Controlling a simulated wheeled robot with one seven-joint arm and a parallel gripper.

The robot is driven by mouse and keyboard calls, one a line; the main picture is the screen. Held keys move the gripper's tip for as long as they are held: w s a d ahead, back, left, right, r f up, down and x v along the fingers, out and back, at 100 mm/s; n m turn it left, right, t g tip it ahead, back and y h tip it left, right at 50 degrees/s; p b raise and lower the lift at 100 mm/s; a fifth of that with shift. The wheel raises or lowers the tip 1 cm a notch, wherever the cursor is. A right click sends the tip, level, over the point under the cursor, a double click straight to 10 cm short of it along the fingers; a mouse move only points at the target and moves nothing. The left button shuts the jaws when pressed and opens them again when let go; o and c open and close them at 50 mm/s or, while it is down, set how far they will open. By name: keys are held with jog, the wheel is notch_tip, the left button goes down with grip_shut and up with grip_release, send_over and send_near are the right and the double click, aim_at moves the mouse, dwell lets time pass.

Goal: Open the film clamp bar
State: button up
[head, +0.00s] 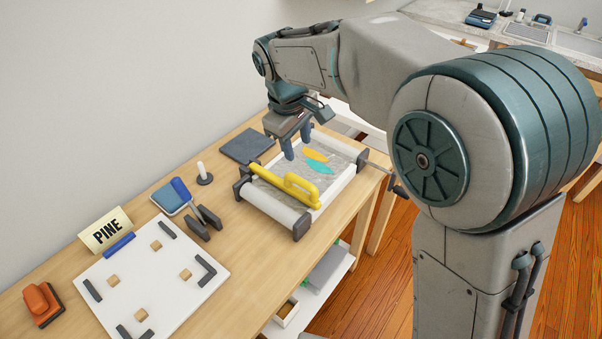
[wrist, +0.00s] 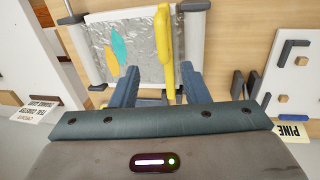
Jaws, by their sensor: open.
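The film clamp bar is taken to be the yellow bar with a raised loop handle (head: 302,188). It lies across the front part of a film frame with white rollers (head: 275,210) and dark end blocks. Crumpled silvery film (head: 333,162) stretches behind it, with an orange and a teal leaf shape on it. My gripper (head: 298,150) is open and empty, pointing down over the film's far left side, apart from the handle. In the wrist view the yellow bar (wrist: 164,45) runs upward in the picture, and its near end shows between my open fingers (wrist: 158,80).
A dark flat pad (head: 247,146) and a white-handled stamp (head: 203,174) stand left of the frame. A white board with blocks (head: 155,275), a PINE sign (head: 105,232) and an orange block (head: 42,304) are further left. A crank (head: 397,190) sticks out at the frame's right.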

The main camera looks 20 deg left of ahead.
aim_at(301, 180)
jog(key=f, duration=0.4)
jog(key=w+f, duration=0.1)
jog(key=f, duration=0.4)
jog(key=w+f, duration=0.1)
jog(key=f, duration=0.3)
jog(key=shift+w+d+f, duration=0.1)
jog(key=shift+w+f, duration=0.15)
jog(key=shift+f, duration=0.05)
grip_shut()
